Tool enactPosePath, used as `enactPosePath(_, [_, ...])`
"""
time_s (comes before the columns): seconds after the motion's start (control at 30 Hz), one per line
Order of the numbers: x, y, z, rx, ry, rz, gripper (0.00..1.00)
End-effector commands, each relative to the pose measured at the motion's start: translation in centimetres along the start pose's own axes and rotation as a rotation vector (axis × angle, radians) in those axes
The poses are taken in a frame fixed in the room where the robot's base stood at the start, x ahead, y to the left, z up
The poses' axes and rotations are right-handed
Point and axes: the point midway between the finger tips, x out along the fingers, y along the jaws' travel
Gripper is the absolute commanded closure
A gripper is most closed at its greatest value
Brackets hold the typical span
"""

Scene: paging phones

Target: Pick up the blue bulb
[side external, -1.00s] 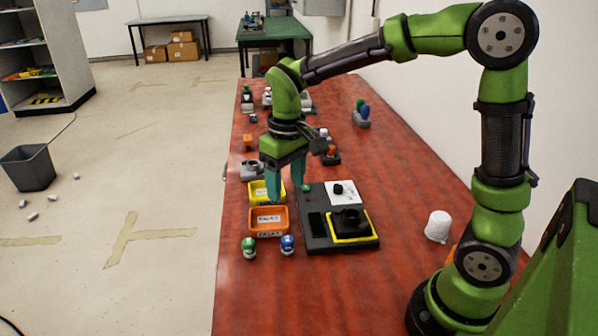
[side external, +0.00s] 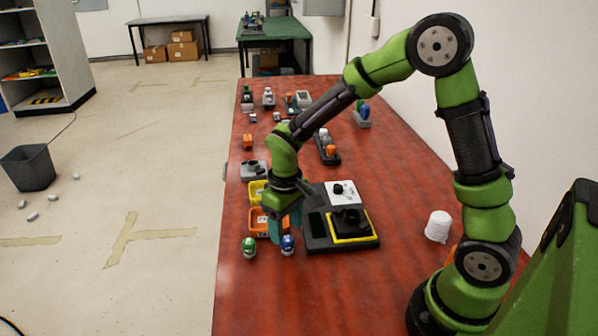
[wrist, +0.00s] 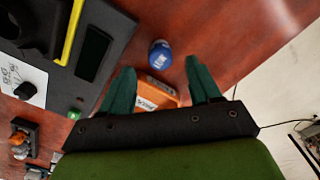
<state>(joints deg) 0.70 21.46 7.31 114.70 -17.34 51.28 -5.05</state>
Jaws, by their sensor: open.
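The blue bulb (side external: 287,241), round with a white marking, stands on the red table in front of the orange bin and left of the dark device. In the wrist view the blue bulb (wrist: 160,52) lies just beyond the gap between the fingertips, roughly centred. My gripper (side external: 283,230) is open and points down close to this bulb; its teal fingers partly overlap the bin in the side view. In the wrist view my gripper (wrist: 160,68) has nothing between its fingers. Whether a finger touches the bulb cannot be told.
A green bulb (side external: 249,246) stands just left of the blue one. The orange bin (side external: 259,229) and yellow bin (side external: 256,188) are behind. The dark device (side external: 318,240) is close on the right. A white cup (side external: 438,226) stands farther right. The front table is clear.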

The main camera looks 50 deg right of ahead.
Motion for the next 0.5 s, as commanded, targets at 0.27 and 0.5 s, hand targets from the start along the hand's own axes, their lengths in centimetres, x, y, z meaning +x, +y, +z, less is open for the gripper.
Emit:
enactPosePath(0.27, [3.8,-0.1,0.1,0.000,-0.004,0.000,0.38])
enactPosePath(0.5, [4.1,-0.1,0.1,0.000,-0.001,0.000,0.38])
